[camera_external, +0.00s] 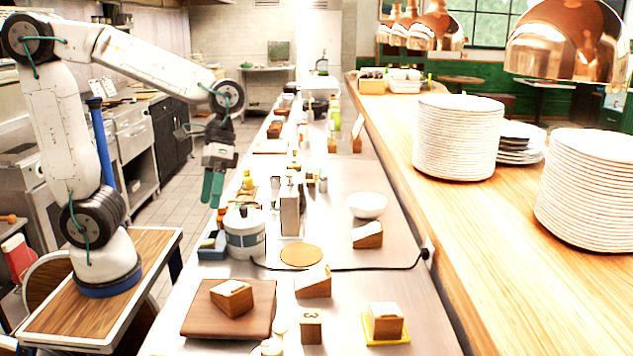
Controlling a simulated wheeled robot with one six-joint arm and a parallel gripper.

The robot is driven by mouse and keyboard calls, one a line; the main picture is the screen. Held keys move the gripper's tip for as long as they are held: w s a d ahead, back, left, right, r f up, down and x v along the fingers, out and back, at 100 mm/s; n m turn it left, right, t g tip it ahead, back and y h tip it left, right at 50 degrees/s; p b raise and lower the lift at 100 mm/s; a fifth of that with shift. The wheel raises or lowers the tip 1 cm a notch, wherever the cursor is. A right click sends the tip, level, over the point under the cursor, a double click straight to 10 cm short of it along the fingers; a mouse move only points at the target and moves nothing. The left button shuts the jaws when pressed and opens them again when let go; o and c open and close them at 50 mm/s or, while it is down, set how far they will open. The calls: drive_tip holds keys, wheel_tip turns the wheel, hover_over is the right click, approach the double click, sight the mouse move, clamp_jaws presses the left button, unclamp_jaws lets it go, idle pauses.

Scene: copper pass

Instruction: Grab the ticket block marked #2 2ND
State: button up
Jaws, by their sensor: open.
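Several wooden ticket blocks with pale sloped tops stand on the steel counter. One block (232,298) lies on a brown board (190,318). Another block (313,283) stands to the right of that board. A small block (311,327) in front of it bears a dark mark that I cannot read surely. A further block (386,320) sits on a yellow tray (370,338), and one more block (367,235) stands below a white bowl. I cannot tell which is marked #2 2ND. My gripper (212,190), with teal fingers, is open and empty, pointing down at the counter's left edge, apart from all blocks.
A white-and-blue tub (245,234), a metal holder (290,210) and small bottles crowd the counter near my gripper. A round tan mat (301,255) and a black cable (385,268) lie nearby. A white bowl (367,205) and plate stacks (455,140) stand to the right.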

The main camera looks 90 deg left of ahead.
drive_tip(key=w+f+n+h, duration=0.4)
drive_tip(key=w+f, duration=0.1)
drive_tip(key=w, duration=0.8)
drive_tip(key=n+h, duration=0.4)
approach(313, 271)
drive_tip(key=shift+s+d+f, duration=0.1)
drive_tip(key=shift+s+d, duration=0.05)
drive_tip(key=shift+d, duration=0.3)
drive_tip(key=shift+s+d, duration=0.15)
drive_tip(key=shift+d, duration=0.25)
drive_tip(key=shift+w+f, duration=0.2)
drive_tip(key=shift+f, duration=0.05)
drive_tip(key=shift+d+f, duration=0.15)
drive_tip(key=shift+d, duration=0.15)
drive_tip(key=x, duration=0.7)
drive_tip(key=shift+s, duration=0.1)
drive_tip(key=c, duration=1)
